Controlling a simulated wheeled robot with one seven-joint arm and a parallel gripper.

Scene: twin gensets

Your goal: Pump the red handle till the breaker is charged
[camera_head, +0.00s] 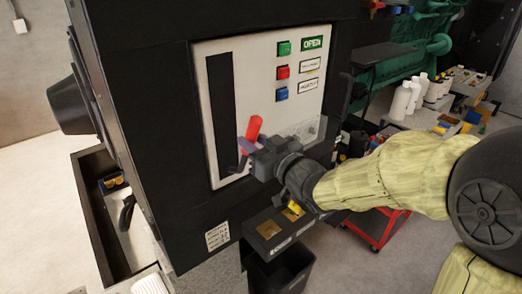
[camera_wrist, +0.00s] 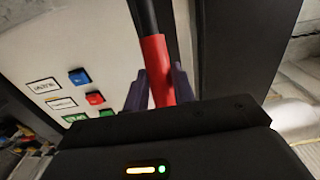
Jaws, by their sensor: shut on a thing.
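The red handle (camera_head: 254,128) stands out from the lower part of the black vertical slot (camera_head: 222,115) in the pale breaker panel (camera_head: 270,110). In the wrist view the red grip (camera_wrist: 158,70) sits on a black lever (camera_wrist: 144,15) and runs between the two purple fingers. My gripper (camera_head: 244,150) is shut on the red handle; its fingertips show on both sides of it in the wrist view (camera_wrist: 155,88). Green, red and blue buttons sit at the panel's upper right, beside labels. The green top label reads OPEN (camera_head: 312,43).
A black shelf (camera_head: 285,228) with yellowish pieces sticks out below the panel, above a dark bin (camera_head: 283,272). White bottles (camera_head: 402,100) and a red cart (camera_head: 378,228) stand to the right. A black open trough (camera_head: 95,215) is at left. Bare floor shows at far left.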

